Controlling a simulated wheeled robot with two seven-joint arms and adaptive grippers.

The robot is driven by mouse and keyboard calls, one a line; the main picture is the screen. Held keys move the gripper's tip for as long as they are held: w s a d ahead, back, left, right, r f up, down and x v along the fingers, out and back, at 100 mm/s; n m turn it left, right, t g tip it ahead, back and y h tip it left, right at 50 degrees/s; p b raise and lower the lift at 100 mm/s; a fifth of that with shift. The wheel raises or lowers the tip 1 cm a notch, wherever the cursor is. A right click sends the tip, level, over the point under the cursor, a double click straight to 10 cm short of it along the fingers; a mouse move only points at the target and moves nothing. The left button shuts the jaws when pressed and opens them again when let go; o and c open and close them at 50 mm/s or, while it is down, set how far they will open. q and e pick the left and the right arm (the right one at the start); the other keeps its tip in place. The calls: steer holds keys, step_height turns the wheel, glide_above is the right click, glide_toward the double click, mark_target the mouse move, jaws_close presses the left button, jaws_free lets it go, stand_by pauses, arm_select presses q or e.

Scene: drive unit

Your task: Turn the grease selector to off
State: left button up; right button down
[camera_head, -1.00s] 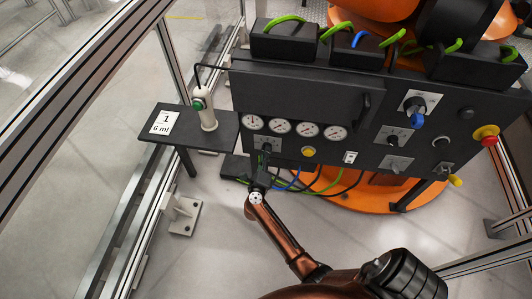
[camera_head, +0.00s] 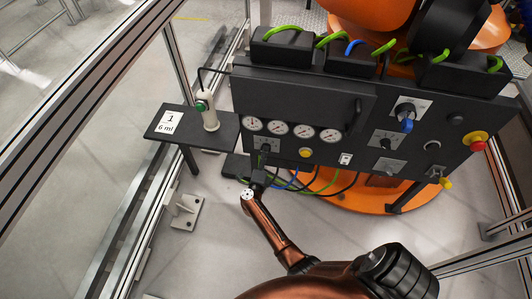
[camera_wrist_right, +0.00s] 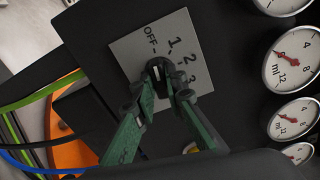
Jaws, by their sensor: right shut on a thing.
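The grease selector is a dark knob (camera_wrist_right: 157,70) on a light plate (camera_wrist_right: 128,52) marked OFF, 1, 2 and 3. In the head view its plate (camera_head: 271,145) sits at the lower left of the black panel, below the gauges. My right gripper (camera_wrist_right: 170,82) is shut on the knob, one green finger on each side. In the head view the right gripper (camera_head: 261,161) reaches up to the plate from below. The fingers hide part of the knob, and I cannot tell exactly which mark it points to. My left gripper is not in view.
Several round gauges (camera_head: 278,129) sit just above the selector. A yellow button (camera_head: 305,153) and a white switch (camera_head: 345,159) lie to its right. Cables (camera_head: 290,182) hang below. A black shelf (camera_head: 222,139) at the left holds a white handle-like tool (camera_head: 209,112).

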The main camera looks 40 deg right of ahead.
steer(key=c, duration=2)
jaws_free()
steer(key=shift+o, duration=0.2)
arm_select(q)
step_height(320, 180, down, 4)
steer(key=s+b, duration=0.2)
steer(key=b, duration=0.2)
arm_select(e)
steer(key=s+a+m+p, duration=0.2)
steer(key=s+a+m, duration=0.1)
steer(key=s+a, duration=0.25)
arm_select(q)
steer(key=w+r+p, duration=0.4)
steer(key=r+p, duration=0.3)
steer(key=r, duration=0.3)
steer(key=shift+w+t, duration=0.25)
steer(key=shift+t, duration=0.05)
arm_select(e)
steer(key=s+a+f+n+y, duration=0.4)
steer(key=s+f+n+y, duration=0.2)
steer(key=s+f+n, duration=0.3)
steer(key=s+a+f+n+y, duration=0.5)
steer(key=s+f+n, duration=0.4)
steer(key=f+n, duration=0.4)
steer(key=shift+s+f+n+t+y, duration=0.35)
steer(key=shift+f+y, duration=0.45)
steer(key=shift+f, duration=0.45)
